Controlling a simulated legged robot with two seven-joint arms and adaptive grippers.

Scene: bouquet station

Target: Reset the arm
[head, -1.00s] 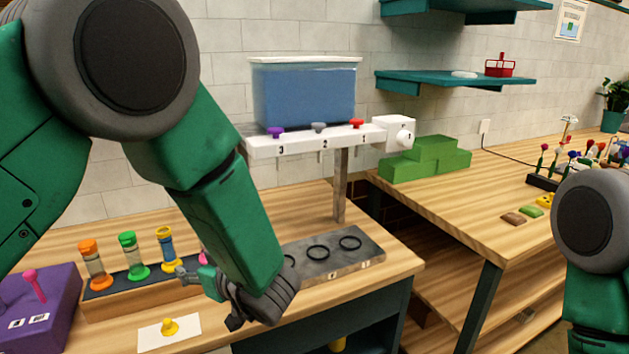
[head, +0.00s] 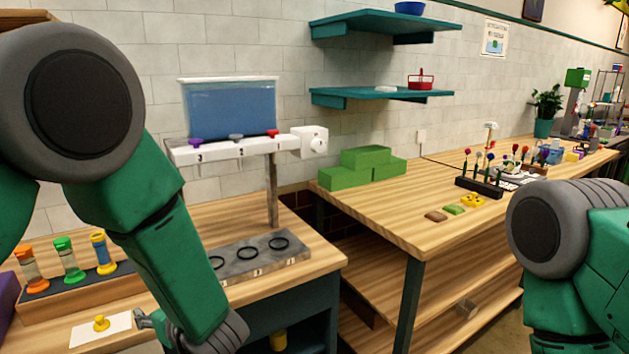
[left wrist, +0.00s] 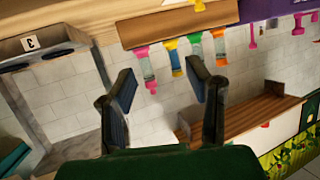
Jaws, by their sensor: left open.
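My left arm comes in from the left in the head view, its upper links large and close. Its left gripper (head: 147,320) is low in the picture, over the front of the left bench and mostly hidden behind the wrist. In the left wrist view the two dark fingers of this gripper (left wrist: 160,80) stand apart with nothing between them. My right arm shows at the right edge of the head view, but its gripper is out of the picture.
A wooden rack (head: 90,290) of capped tubes and a white card (head: 85,333) with a yellow knob are near the left gripper. A water tank (head: 230,108) stands above a grey plate with rings (head: 255,262). Green blocks (head: 345,177) sit on the right bench (head: 400,212).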

